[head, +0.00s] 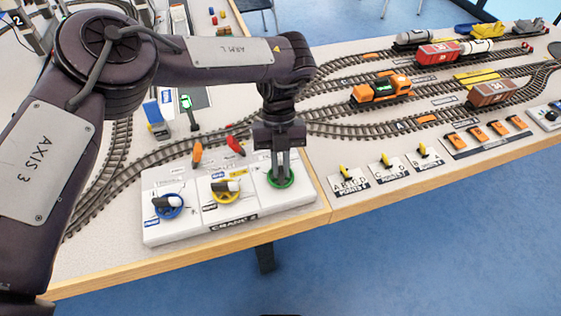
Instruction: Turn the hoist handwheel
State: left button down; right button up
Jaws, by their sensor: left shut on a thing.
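A white control panel (190,230) marked "CRANE 2" lies at the table's front edge. It carries a blue handwheel (170,207), a yellow handwheel (226,192) and a green handwheel (281,177) in a row from left to right. The fingers hide the middle of this wheel. Which wheel is the hoist one I cannot read. My right gripper is not in view.
Tracks with an orange locomotive (380,89) and several wagons run to the right. Yellow point levers (385,160) line the front edge at right.

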pick_arm(q)
jog(key=shift+w, duration=0.1)
dwell(0.4)
jog(key=c, duration=1.5)
grip_release()
jog(key=shift+v, duration=3.95)
